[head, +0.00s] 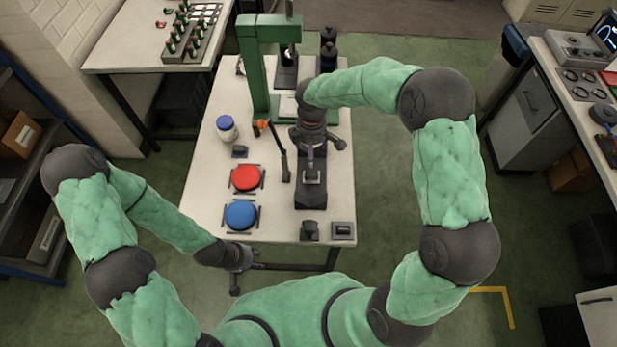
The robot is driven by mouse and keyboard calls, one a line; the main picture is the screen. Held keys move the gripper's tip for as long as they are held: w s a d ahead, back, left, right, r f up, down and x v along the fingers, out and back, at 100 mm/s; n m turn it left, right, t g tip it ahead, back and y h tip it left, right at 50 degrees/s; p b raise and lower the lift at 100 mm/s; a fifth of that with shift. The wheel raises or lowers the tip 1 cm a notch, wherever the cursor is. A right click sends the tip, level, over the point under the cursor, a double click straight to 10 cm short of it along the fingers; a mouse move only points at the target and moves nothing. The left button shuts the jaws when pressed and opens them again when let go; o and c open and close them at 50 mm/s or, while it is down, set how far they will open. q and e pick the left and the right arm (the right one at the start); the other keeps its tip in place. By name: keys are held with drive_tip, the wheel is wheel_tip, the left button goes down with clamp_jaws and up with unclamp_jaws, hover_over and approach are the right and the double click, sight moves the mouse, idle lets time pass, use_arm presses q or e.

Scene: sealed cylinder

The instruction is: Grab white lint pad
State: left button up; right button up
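I cannot pick out a white lint pad for certain. A pale flat patch (287,103) shows at the foot of the green press, partly behind my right arm. A small dark square holder (342,231) with a lighter middle lies at the table's front right corner. My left gripper (249,279) is low at the table's front edge, below the blue button, with fingers spread and nothing seen between them. My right gripper (318,147) is over the table, behind the black fixture (311,187). Its fingertips are hard to make out, and whether it holds anything is unclear.
The white table (200,190) carries a red button (247,178), a blue button (241,214), a white jar with a blue lid (227,128) and the green press (252,70). A side table (115,60) stands back left, a workbench (555,60) right.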

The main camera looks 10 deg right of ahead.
sight(310, 173)
wheel_tip(310, 173, down, 9)
drive_tip(key=b, duration=0.3)
drive_tip(key=shift+r, duration=0.1)
wheel_tip(310, 173, down, 5)
drive_tip(key=shift+a+f+b, duration=0.1)
drive_tip(key=shift+b, duration=0.8)
drive_tip(key=shift+s, duration=0.15)
drive_tip(key=c, duration=1.3)
